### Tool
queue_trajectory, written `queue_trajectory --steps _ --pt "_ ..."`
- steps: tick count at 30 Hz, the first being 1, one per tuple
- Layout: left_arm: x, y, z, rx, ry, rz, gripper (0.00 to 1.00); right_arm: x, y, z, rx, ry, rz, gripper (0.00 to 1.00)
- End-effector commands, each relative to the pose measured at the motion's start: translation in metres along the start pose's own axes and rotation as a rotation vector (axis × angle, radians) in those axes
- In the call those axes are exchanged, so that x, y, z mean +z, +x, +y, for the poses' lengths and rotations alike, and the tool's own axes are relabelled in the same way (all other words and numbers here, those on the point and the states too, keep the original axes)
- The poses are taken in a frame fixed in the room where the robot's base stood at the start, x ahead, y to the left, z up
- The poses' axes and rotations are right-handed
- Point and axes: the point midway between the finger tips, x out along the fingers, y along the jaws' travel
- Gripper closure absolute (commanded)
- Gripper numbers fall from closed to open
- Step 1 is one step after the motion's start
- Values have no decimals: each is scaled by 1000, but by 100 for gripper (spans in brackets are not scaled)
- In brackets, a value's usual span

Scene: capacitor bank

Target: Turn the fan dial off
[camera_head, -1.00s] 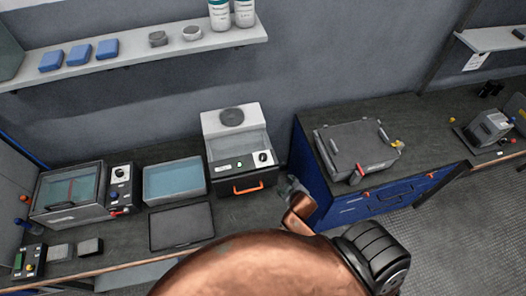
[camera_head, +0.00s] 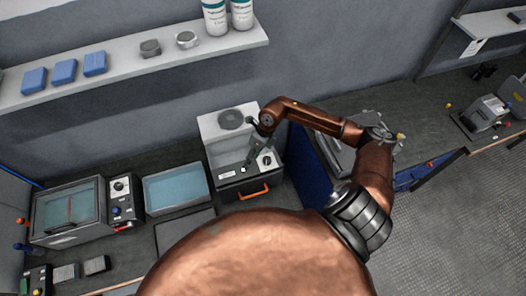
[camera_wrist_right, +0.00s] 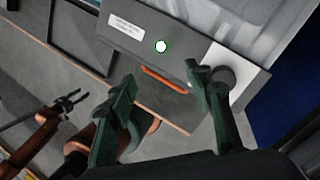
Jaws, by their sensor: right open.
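In the right wrist view the dial (camera_wrist_right: 224,76) is partly covered by one finger. My right gripper (camera_head: 248,163) is in front of the panel, left of the dial. Its fingers are apart and empty (camera_wrist_right: 160,82); contact with the dial cannot be told. My left gripper (camera_wrist_right: 71,98) shows only in the wrist view, fingers apart and empty.
Left of the unit are a blue-topped tray (camera_head: 176,188) and a glass-lidded box with a control panel (camera_head: 122,198). The shelf (camera_head: 130,82) with bottles overhangs behind. A blue cabinet stands to the right.

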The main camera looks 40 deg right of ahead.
Motion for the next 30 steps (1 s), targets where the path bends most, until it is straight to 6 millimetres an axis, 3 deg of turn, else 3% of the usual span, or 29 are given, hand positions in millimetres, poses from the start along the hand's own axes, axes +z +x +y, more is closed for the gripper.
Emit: queue_trajectory --steps 1,3,7,21,30 --pt "1 -2 0 0 0 -1 60 -12 -11 -24 -73 -11 60 53" --pt "1 -2 0 0 0 -1 60 -26 -21 -47 -145 -16 127 53" --pt "3 -4 0 0 -1 -4 60 -40 -28 -67 -207 -15 186 53" --pt "7 -22 -1 -1 -2 -12 60 -52 32 -81 -209 -14 190 53" --pt "3 -24 -1 -1 -2 -6 60 -54 44 -84 -210 -18 189 53"
